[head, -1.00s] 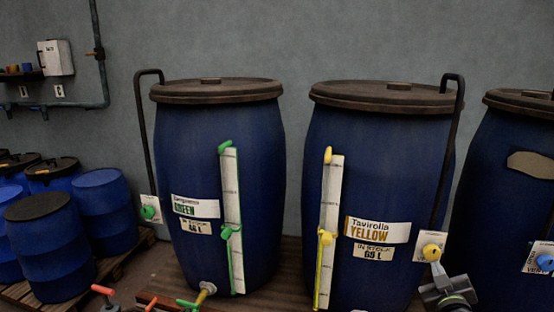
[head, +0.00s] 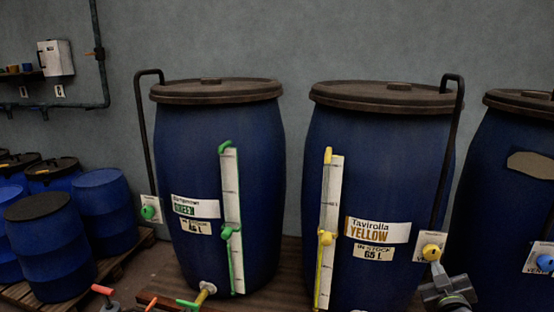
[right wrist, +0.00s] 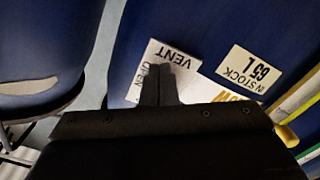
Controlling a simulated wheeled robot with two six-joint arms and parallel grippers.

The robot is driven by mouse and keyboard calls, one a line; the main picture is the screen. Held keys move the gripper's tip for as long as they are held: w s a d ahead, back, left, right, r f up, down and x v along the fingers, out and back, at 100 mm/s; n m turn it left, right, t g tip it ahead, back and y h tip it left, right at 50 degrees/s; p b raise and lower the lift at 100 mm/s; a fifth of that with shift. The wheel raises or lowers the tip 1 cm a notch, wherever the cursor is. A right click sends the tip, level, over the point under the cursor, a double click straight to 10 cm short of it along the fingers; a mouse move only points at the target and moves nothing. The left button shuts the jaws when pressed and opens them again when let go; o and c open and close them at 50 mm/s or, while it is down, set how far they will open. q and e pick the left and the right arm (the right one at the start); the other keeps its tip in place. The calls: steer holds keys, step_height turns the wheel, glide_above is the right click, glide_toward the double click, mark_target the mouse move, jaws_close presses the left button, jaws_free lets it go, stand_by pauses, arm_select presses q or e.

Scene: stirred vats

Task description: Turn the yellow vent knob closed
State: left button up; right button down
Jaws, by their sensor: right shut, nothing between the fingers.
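The yellow vent knob (head: 431,252) sits on a small white plate at the lower right of the vat labelled YELLOW (head: 385,190). My right gripper (head: 438,268) is just below the knob in the head view, with its fingers shut and pointing up at it. In the right wrist view the shut fingers (right wrist: 158,84) lie over the white VENT plate (right wrist: 173,58). They hide the knob there, so I cannot tell whether they touch it. My left gripper is not in view.
The green-labelled vat (head: 262,180) stands to the left with a green knob (head: 148,212). A third vat with a blue knob (head: 545,262) stands close at the right. Yellow handles (head: 326,238) sit on the gauge strip. Small blue barrels (head: 50,250) stand at far left.

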steer(key=p+v, duration=0.1)
steer(key=v, duration=0.5)
steer(key=shift+f, duration=0.15)
steer(key=s+f+m+g, duration=0.1)
steer(key=s+f+g, duration=0.25)
steer(key=f, duration=0.85)
steer(key=s+d+f+g, duration=0.15)
steer(key=s+f, duration=0.35)
steer(key=f, duration=0.6)
steer(key=s+f+m+g, duration=0.1)
steer(key=s+f+g, duration=0.3)
steer(key=f, duration=0.8)
steer(key=s+a+f+m+g+y+b, duration=0.1)
steer(key=s+a+f+g, duration=0.1)
steer(key=s+f, duration=0.7)
steer(key=s+a+f+g+y, duration=0.1)
steer(key=s+a+f+g, duration=0.1)
steer(key=s+f, duration=0.7)
steer(key=s+a+f+g, duration=0.1)
steer(key=s+a+f, duration=0.1)
steer(key=s, duration=0.8)
steer(key=s+a+f+m+g+y, duration=0.1)
steer(key=s+a+f+g, duration=0.1)
steer(key=s, duration=0.7)
steer(key=shift+s+a+f, duration=0.25)
steer(key=shift+s+a, duration=0.1)
steer(key=shift+a, duration=0.55)
